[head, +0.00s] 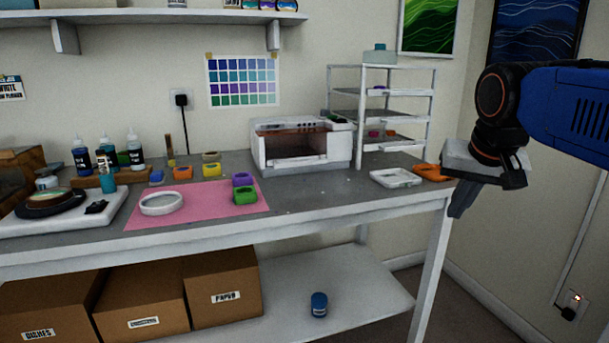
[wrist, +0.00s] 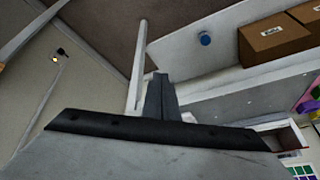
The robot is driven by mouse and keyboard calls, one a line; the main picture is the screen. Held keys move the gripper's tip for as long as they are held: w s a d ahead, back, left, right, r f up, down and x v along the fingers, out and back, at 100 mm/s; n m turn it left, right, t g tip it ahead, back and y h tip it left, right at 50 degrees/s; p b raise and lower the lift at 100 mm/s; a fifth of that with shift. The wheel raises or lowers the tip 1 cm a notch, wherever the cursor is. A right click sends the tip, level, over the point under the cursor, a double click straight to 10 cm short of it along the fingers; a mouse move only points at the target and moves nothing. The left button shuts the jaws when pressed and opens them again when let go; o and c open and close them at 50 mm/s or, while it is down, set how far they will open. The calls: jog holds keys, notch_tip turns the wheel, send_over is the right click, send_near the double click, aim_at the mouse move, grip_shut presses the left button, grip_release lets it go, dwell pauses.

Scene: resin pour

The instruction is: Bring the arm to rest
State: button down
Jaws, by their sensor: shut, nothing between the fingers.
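My gripper (head: 458,207) hangs at the right of the head view, beyond the right end of the workbench, with its fingers pointing down. It is shut and holds nothing. In the wrist view my gripper (wrist: 158,82) shows as dark fingers pressed together, with the bench leg and lower shelf beyond them. The blue arm is at the right edge of the head view. The gripper appears close to the bench's right corner; I cannot tell the exact gap.
The workbench (head: 330,205) carries a pink mat (head: 200,212), a small white oven (head: 300,145), a white tray (head: 396,178) and an orange piece (head: 432,172). A white rack (head: 431,110) stands behind. A blue jar (head: 319,304) and boxes (head: 222,287) sit on the lower shelf.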

jog(key=s+f+n, duration=0.1)
jog(key=s+f, duration=0.7)
jog(key=f, duration=0.2)
jog(key=s+a+f+n, duration=0.1)
jog(key=s+f+n, duration=0.1)
jog(key=s+f, duration=0.6)
notch_tip(320, 180, down, 4)
jog(key=shift+r+n+g+y, duration=0.2)
jog(key=shift+n+g+y, duration=0.1)
jog(key=shift+g+y, duration=0.1)
jog(key=shift+a, duration=0.1)
